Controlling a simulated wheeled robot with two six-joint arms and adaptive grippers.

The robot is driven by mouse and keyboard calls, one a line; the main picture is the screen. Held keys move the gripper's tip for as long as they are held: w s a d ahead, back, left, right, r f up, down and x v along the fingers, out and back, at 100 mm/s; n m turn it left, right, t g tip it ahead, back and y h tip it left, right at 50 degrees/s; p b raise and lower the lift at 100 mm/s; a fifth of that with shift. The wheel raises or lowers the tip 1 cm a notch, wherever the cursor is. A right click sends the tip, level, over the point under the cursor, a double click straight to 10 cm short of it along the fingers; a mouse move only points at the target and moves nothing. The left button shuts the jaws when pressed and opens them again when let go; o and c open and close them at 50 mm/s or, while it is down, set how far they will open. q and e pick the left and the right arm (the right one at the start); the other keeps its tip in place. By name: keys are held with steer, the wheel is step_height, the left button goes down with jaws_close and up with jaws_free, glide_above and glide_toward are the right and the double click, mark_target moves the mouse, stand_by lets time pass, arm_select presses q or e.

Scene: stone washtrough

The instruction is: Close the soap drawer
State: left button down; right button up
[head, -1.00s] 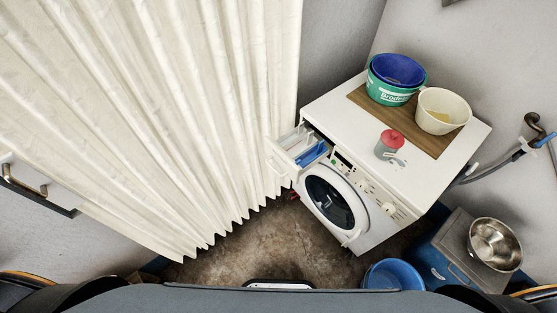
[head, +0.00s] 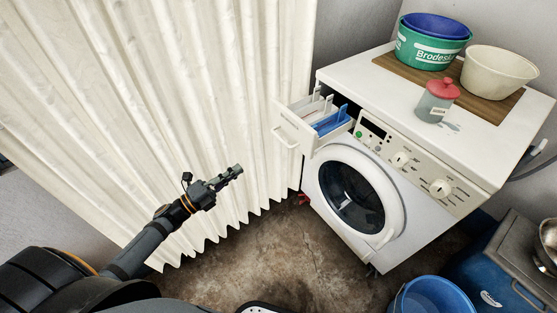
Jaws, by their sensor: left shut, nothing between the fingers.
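The soap drawer (head: 293,127) is pulled out of the upper left front of the white washing machine (head: 403,85). It has a white front with a handle, and white and blue compartments inside. My left gripper (head: 236,170) is shut and empty. In the picture it is left of the machine and lower than the drawer, in front of the curtain, apart from both the drawer and the machine. The round door of the machine looks closed. My right gripper is not in view.
A pleated cream curtain (head: 150,90) hangs along the left, close to the drawer. A green tub (head: 425,50), a cream bowl (head: 497,75) and a red-lidded jar (head: 437,100) stand on the machine. A blue bucket (head: 432,298) is at the lower right. Brown floor (head: 300,245) is open in front.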

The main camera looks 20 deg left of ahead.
arm_select(q)
steer(key=x, duration=1.4)
